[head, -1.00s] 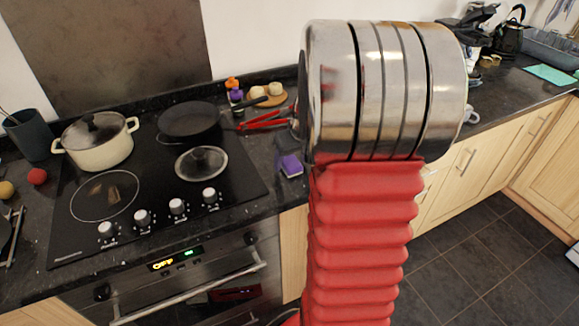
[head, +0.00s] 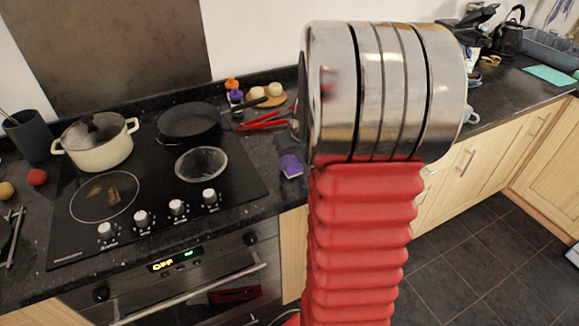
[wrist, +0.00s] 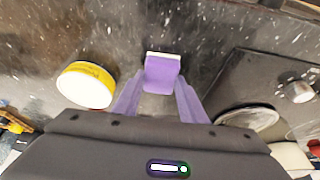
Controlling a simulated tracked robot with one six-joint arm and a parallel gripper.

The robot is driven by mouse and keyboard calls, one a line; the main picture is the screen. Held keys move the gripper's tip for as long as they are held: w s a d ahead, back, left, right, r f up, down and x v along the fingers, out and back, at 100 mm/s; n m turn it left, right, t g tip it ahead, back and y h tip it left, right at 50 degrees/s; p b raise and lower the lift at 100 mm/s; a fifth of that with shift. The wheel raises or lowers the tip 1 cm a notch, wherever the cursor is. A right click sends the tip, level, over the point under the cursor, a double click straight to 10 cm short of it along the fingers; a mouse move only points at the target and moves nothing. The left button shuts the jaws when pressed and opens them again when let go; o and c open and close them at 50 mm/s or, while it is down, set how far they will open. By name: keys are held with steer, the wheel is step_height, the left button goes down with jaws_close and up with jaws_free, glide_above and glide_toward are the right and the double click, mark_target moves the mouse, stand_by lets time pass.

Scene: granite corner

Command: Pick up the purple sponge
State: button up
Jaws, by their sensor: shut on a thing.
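The purple sponge (wrist: 162,76) has a pale edge and sits on or just above the dark speckled counter in the wrist view. My gripper (wrist: 161,84) reaches in from below with a purple-tinted finger on each side of it, shut on the sponge. The sponge (head: 291,166) also shows in the head view, on the counter area right of the hob, just left of my red arm. My gripper is hidden in the head view. I cannot tell whether the sponge is clear of the counter.
A yellow-sided round tub (wrist: 87,85) stands left of the sponge in the wrist view. The hob (head: 130,190) lies left of the sponge, with a cream pot (head: 95,145), a dark pan (head: 190,122) and a round glass lid (head: 202,163). Red-handled tools (head: 262,121) lie behind.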

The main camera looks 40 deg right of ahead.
mark_target(292, 164)
steer(key=shift+r, duration=0.1)
step_height(292, 164, up, 10)
stand_by(0.6)
steer(key=o, duration=0.6)
steer(key=c, duration=0.4)
steer(key=shift+s, duration=0.1)
steer(key=shift+c, duration=0.2)
